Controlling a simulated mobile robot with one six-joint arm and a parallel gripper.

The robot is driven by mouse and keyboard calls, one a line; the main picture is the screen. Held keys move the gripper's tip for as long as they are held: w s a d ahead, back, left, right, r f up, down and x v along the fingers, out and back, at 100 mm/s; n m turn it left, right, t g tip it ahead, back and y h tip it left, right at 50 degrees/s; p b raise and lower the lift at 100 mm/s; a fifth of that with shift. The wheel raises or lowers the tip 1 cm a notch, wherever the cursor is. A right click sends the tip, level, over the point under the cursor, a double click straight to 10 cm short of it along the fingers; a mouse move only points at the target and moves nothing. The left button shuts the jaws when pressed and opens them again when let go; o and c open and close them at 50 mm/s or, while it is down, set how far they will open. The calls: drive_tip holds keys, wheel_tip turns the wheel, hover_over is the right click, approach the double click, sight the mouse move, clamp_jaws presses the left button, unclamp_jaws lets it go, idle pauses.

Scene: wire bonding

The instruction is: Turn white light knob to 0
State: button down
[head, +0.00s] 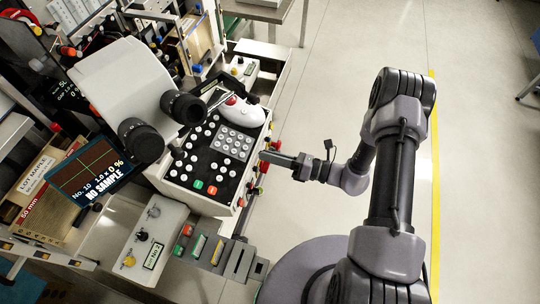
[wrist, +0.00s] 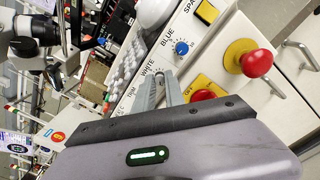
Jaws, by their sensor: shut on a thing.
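The front panel of the machine shows in the wrist view with the printed labels WHITE (wrist: 147,72) and BLUE. My gripper (wrist: 161,82) reaches the panel right below the WHITE label, with its two fingers closed around the white light knob there. The knob is almost wholly hidden by the fingers, so its pointer and setting cannot be read. A blue knob (wrist: 181,48) sits beside it under the BLUE label, clear of the fingers. In the head view my gripper (head: 264,156) meets the right side of the black keypad console (head: 178,178).
A red emergency button on a yellow base (wrist: 256,63) stands right of the knobs. Another red button (wrist: 202,95) is close to my fingers. A microscope (head: 130,85) stands over the console. Open floor (head: 340,70) lies to the right.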

drive_tip(key=shift+n, duration=0.5)
drive_tip(key=c, duration=1.4)
unclamp_jaws()
drive_tip(key=p+v, duration=0.2)
drive_tip(key=v, duration=1.5)
drive_tip(key=shift+d+p, duration=0.25)
drive_tip(key=shift+p, duration=0.15)
drive_tip(key=shift+s, duration=0.1)
